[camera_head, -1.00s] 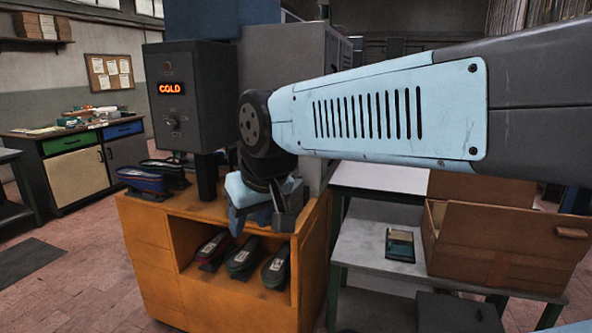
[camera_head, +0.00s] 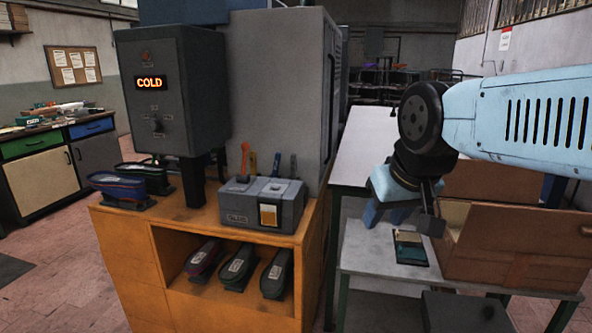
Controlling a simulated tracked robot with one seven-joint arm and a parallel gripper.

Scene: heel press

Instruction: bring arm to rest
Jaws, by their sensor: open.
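My gripper (camera_head: 405,222) hangs at the end of my light blue arm on the right side of the view, pointing down. It is open, and nothing shows between its fingers. It is above the grey side table, close to a small dark box with a yellowish panel (camera_head: 410,247) and left of the cardboard box (camera_head: 500,245). The black wrist joint hides part of the white table behind.
The orange cabinet (camera_head: 135,235) carries a control box reading COLD (camera_head: 170,90), a grey tool block (camera_head: 262,203) and shoe-like pieces (camera_head: 122,188). Several more pieces (camera_head: 237,268) lie on its shelf. A white table (camera_head: 362,150) stands behind.

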